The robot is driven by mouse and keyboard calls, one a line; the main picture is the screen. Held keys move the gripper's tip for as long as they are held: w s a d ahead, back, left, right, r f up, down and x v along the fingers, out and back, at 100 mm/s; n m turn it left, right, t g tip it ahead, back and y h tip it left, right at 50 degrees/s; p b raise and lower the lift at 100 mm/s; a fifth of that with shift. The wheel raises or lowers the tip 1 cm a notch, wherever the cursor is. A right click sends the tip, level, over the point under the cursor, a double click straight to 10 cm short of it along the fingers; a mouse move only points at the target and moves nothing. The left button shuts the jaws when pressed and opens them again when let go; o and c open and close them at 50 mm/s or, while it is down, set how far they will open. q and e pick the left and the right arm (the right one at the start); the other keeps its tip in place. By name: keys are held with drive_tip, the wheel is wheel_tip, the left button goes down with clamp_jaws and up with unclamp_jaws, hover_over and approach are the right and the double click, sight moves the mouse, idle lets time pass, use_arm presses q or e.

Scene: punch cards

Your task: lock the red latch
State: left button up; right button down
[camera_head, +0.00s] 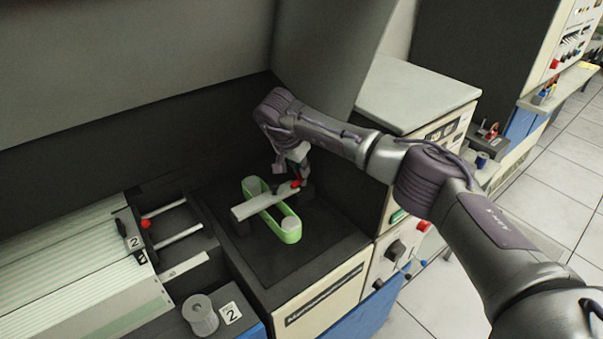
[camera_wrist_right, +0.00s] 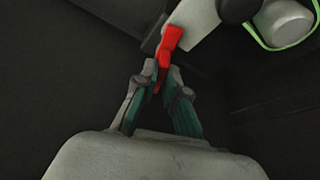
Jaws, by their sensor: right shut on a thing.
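The red latch (camera_head: 296,184) sits at the right end of a grey bar (camera_head: 262,201) that lies across a green oblong band (camera_head: 289,231) in the dark recess. In the right wrist view the red latch (camera_wrist_right: 171,40) is a narrow red lever at the end of the pale bar. My right gripper (camera_head: 291,172) reaches down at that end. Its fingers (camera_wrist_right: 160,80) are shut on the lower part of the red latch, partly hiding it. My left gripper is not in view.
A grey spool (camera_head: 200,316) stands at the front left beside a label "2". A red knob (camera_head: 146,224) and rails are at the left. A dark wall stands behind the recess, and a grey-topped cabinet (camera_head: 420,92) is close on the right.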

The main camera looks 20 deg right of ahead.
drive_tip(key=shift+w+a+f+m+b, duration=0.1)
drive_tip(key=shift+w+f+m+b, duration=0.15)
drive_tip(key=shift+m+b, duration=0.45)
drive_tip(key=shift+s+r+m+g+h, duration=0.1)
drive_tip(key=shift+r+m+g+h, duration=0.15)
drive_tip(key=shift+m, duration=0.3)
drive_tip(key=shift+m+g+h, duration=0.15)
drive_tip(key=shift+m+g, duration=0.2)
drive_tip(key=shift+m, duration=0.2)
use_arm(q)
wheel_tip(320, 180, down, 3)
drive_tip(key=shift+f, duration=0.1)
use_arm(e)
drive_tip(key=c, duration=1.2)
unclamp_jaws()
drive_tip(key=shift+c, duration=0.2)
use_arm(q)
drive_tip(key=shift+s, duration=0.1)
use_arm(e)
drive_tip(key=shift+r, duration=0.1)
drive_tip(key=v, duration=1.1)
drive_tip(key=shift+r, duration=0.4)
drive_tip(key=shift+a, duration=0.1)
